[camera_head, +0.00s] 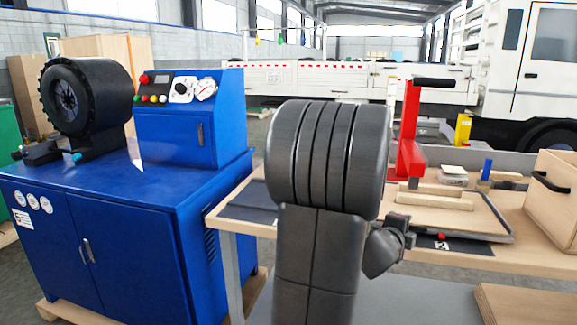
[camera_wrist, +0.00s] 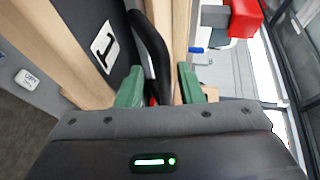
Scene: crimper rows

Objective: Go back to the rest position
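My gripper (camera_wrist: 160,84) shows in the wrist view with its two green fingers apart. A black curved strip (camera_wrist: 152,48) and pale wood show between and beyond the fingers; I see no finger closed on anything. I cannot tell how far that strip is from the fingertips. In the head view my arm stands in the middle, over the front edge of the wooden workbench (camera_head: 512,264), and the fingers cannot be made out there.
A blue crimping machine (camera_head: 198,140) stands left of my arm. On the bench are a red press (camera_head: 409,145), a tray (camera_head: 505,228) with wooden pieces, and a wooden box (camera_head: 553,205) at the right. A white truck (camera_head: 350,80) stands behind.

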